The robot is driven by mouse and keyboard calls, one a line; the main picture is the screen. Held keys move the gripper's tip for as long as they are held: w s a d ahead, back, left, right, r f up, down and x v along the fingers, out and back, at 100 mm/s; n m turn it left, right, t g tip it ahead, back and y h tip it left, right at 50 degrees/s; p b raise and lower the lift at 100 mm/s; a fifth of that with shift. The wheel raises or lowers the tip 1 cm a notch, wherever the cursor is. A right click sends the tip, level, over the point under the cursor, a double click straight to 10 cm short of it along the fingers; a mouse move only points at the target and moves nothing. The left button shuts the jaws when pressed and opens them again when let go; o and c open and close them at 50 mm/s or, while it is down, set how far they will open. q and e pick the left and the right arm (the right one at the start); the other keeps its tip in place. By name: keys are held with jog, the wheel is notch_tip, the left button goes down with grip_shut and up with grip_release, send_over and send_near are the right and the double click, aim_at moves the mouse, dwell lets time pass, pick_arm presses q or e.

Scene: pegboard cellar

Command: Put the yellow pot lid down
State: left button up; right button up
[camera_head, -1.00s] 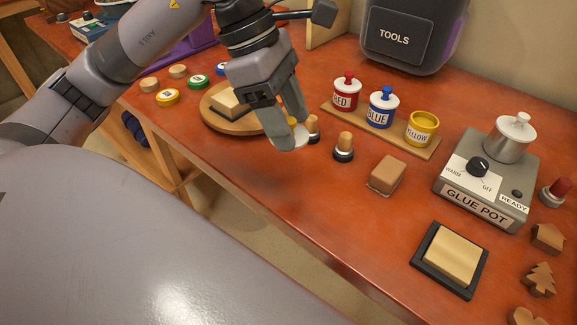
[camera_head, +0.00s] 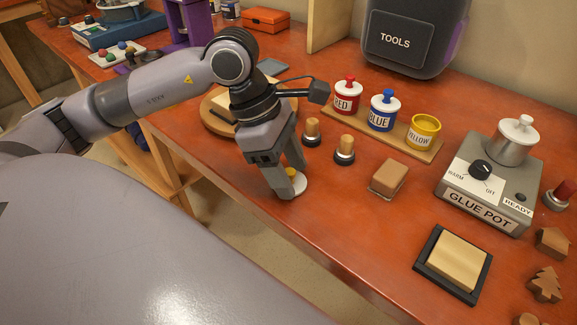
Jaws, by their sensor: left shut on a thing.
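The yellow pot lid (camera_head: 299,184) is a white disc with a yellow knob. My left gripper (camera_head: 289,180) is shut on its knob, fingers pointing down, and hides part of the lid. The lid is at or just above the red-brown table near its front edge; I cannot tell whether it touches. The yellow pot (camera_head: 422,134) stands open at the right end of a wooden board. My right gripper is out of view.
The red pot (camera_head: 346,98) and blue pot (camera_head: 382,113) wear their lids. Two wooden-topped stamps (camera_head: 344,150) and a wooden block (camera_head: 388,180) stand nearby. The glue pot (camera_head: 490,185) is at the right. A round wooden board (camera_head: 215,127) lies behind the gripper.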

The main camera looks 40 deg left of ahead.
pick_arm(q)
jog(key=o, duration=1)
jog(key=shift+f, duration=0.1)
jog(key=shift+p+v, duration=0.45)
jog(key=shift+v, duration=5.7)
